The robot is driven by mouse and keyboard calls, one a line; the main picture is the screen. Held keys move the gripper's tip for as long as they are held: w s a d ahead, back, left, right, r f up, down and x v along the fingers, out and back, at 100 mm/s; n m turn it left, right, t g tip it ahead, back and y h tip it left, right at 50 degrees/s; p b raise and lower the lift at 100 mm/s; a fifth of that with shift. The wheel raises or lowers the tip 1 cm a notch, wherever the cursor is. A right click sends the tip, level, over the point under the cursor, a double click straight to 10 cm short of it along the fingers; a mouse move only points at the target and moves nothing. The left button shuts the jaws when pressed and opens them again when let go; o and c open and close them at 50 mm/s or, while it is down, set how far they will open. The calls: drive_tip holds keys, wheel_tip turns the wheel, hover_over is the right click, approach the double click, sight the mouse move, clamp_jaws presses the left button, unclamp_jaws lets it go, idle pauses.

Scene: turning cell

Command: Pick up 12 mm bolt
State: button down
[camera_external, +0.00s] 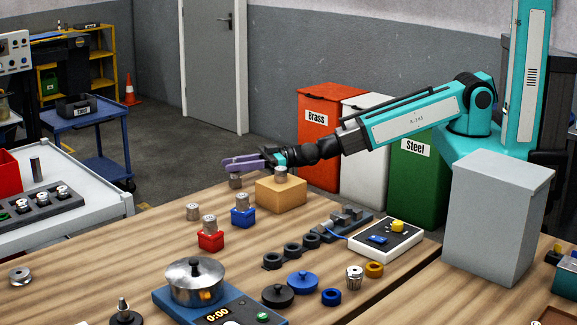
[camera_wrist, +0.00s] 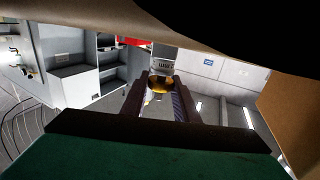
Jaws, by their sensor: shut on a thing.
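My gripper (camera_external: 248,163) reaches out to the left over the far end of the wooden table, its purple fingers level and close together. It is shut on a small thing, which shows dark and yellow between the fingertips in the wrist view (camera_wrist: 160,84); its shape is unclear. A grey metal cylinder (camera_external: 236,181) shows just under the fingers; I cannot tell whether they touch it. Similar cylinders stand on a tan block (camera_external: 281,194), a blue block (camera_external: 243,217), a red block (camera_external: 210,241) and the bare table (camera_external: 193,212). I cannot tell which piece is the 12 mm bolt.
A steel pot (camera_external: 194,281) stands on a blue scale at the front. Black rings (camera_external: 292,250), a blue lidded piece (camera_external: 302,282) and a white control box (camera_external: 388,240) lie to the right. Bins stand behind the table.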

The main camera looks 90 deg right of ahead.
drive_tip(key=shift+r, duration=5.05)
